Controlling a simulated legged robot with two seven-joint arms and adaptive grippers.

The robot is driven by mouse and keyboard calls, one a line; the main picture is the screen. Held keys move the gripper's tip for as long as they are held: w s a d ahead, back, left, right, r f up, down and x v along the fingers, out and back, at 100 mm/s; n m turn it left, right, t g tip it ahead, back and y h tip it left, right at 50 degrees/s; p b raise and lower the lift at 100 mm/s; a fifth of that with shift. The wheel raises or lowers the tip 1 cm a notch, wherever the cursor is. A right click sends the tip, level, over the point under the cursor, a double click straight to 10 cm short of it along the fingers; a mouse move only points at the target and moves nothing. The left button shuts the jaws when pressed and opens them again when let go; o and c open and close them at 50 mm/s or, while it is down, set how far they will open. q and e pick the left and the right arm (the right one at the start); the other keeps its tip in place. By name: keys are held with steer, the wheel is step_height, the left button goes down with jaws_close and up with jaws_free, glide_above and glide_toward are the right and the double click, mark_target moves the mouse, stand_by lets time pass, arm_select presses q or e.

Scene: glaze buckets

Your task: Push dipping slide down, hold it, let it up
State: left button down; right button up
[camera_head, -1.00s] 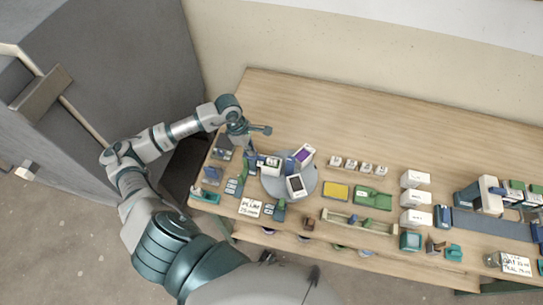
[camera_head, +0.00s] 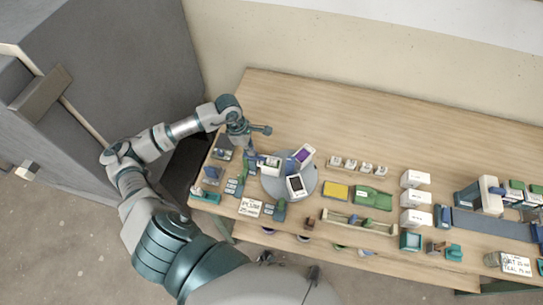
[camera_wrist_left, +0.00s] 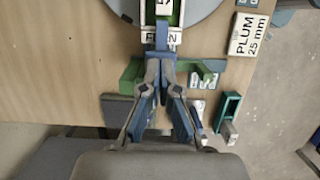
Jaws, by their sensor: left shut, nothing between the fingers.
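My left gripper (camera_head: 252,154) is at the left end of the bench, beside the round grey turntable (camera_head: 272,190). In the left wrist view its blue-grey fingers (camera_wrist_left: 161,54) are shut, with nothing between them. Their tips meet at a narrow blue part (camera_wrist_left: 161,36) in front of a green frame (camera_wrist_left: 181,14) with white labels. This blue part may be the dipping slide; contact and how far down it is cannot be told. The tips hide its lower end. A green bracket (camera_wrist_left: 131,77) lies on both sides below the fingers. My right gripper is not in view.
A white "PLUM 25 mm" card (camera_wrist_left: 248,34) lies right of the gripper. A white device (camera_head: 296,186) and a purple-faced one (camera_head: 304,155) stand on the turntable. White boxes (camera_head: 415,179) stand farther right. The back of the bench (camera_head: 320,115) is clear.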

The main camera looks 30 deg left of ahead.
arm_select(q)
steer(key=d+p+v, duration=0.2)
steer(key=p+v, duration=0.3)
steer(key=v, duration=0.5)
steer(key=shift+w+r+p, duration=0.35)
steer(key=shift+r+p, duration=0.05)
stand_by(0.6)
steer(key=shift+d, duration=0.1)
stand_by(0.9)
